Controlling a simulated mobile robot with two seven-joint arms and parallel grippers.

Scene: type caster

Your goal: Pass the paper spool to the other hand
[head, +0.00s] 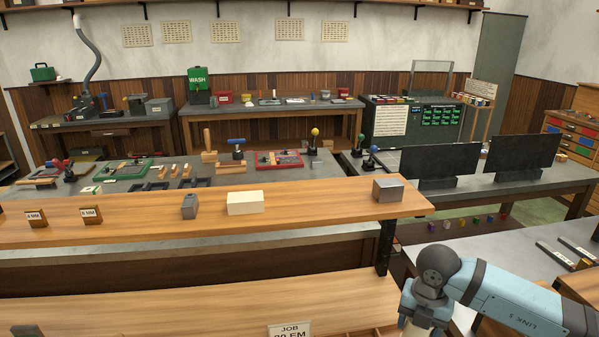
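My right arm comes in at the lower right, and its gripper (424,318) hangs down at the bottom edge, beside the right end of the wooden shelf. Its fingertips are cut off by the picture edge, so I cannot see whether they are open or shut. A small cream-coloured patch (414,329) shows just under the wrist. It is too cut off to tell whether it is the paper spool. No paper spool can be made out clearly elsewhere. My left gripper is not in view.
A raised wooden shelf (310,212) crosses in front, carrying a cream block (245,203), a grey metal block (395,189) and small labelled wooden blocks. A dark upright (384,248) supports its right end. Below lies a wooden surface (180,303) with a job sign (289,330); its visible middle is clear.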

